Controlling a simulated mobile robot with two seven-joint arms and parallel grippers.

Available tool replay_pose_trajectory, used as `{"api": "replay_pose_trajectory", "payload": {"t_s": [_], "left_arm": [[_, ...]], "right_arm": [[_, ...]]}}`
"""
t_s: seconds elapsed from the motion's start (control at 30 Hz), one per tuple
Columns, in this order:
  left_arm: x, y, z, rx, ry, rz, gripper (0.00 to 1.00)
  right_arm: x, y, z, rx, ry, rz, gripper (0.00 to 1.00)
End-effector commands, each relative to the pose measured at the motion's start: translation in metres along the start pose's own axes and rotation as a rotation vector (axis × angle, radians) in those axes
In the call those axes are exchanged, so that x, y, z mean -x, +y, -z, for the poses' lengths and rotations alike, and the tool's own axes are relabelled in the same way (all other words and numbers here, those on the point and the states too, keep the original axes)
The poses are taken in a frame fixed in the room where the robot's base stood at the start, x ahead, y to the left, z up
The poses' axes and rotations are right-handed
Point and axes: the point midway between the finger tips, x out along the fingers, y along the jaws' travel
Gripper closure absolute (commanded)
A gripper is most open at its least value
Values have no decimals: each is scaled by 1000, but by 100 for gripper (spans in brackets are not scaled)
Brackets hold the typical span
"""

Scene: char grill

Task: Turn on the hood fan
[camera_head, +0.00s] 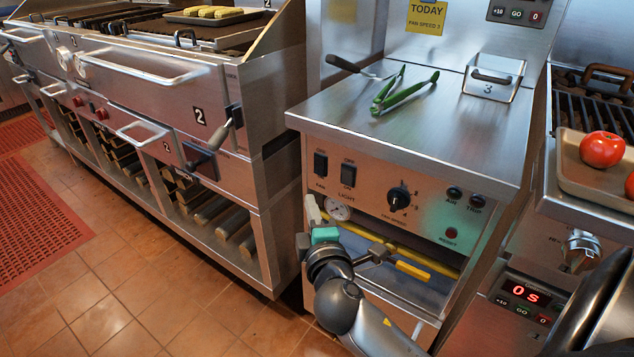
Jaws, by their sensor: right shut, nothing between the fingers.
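The control panel (372,205) is on the front of the steel counter unit. Its left black rocker switch (321,163) is labelled FAN, and a second rocker (348,173) beside it is labelled LIGHT. A round black FAN SPEED knob (399,198) sits to their right. I cannot tell the rocker's position for sure. My right gripper (312,209) is shut and empty, just below the FAN rocker, with its tips apart from it in the picture. My left gripper is not in view.
A yellow sign (426,17) reads TODAY, FAN SPEED 3. Green tongs (402,93) and a steel press (492,78) lie on the counter top.

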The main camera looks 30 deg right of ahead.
Motion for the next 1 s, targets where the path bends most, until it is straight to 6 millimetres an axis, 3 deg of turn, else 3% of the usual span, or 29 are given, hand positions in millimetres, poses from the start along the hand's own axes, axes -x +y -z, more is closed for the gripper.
{"api": "replay_pose_trajectory", "payload": {"t_s": [0.4,0.7,1.0], "left_arm": [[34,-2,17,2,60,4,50],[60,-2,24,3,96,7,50],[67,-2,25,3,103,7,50]], "right_arm": [[-69,-1,-1,2,-1,-2,100],[-89,-1,-24,2,-1,0,100],[-94,0,-29,1,-1,1,100]]}}
